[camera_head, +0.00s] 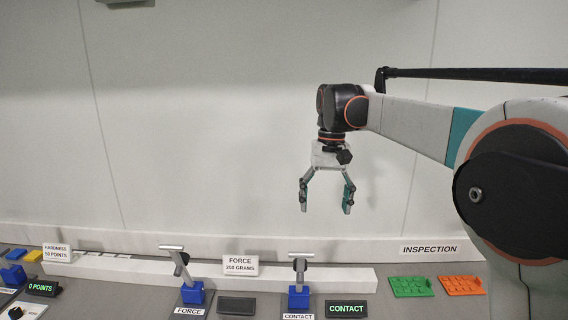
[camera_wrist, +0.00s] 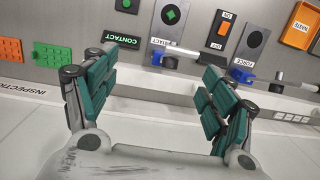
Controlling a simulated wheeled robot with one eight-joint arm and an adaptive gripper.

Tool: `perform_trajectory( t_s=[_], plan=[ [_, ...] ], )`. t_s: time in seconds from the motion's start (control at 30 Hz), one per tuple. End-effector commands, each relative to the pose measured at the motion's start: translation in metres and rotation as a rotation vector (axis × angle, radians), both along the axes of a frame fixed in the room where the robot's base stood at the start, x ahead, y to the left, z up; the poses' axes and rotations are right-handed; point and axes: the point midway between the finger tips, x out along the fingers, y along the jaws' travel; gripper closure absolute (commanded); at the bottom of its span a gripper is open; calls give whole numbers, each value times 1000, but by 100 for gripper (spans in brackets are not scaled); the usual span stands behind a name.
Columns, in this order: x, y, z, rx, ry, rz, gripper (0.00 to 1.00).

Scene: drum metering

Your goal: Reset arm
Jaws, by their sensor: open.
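My gripper (camera_head: 326,198) hangs from my arm with its fingers pointing down, open and empty, in front of the pale wall. It is high above the bench, apart from everything on it. In the wrist view my gripper (camera_wrist: 150,85) shows two spread teal finger pads with nothing between them except the bench beyond.
The grey bench holds a blue-based FORCE stand (camera_head: 192,293), a blue-based CONTACT stand (camera_head: 299,297) and a lit CONTACT display (camera_head: 346,309). A green tray (camera_head: 411,287) and an orange tray (camera_head: 461,286) lie at right. The air around my gripper is clear.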

Motion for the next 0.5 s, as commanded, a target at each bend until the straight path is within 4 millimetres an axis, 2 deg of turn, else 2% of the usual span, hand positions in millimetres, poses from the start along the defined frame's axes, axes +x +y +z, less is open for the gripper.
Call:
perform_trajectory(
  t_s=[0.03, 0.27, 0.5],
  plan=[
    [-13, -6, -1, 1, -27, -3, 23],
    [-63, -28, -5, 5, -160, -2, 23],
    [-120, -49, -23, 1, -298, 0, 23]
  ],
)
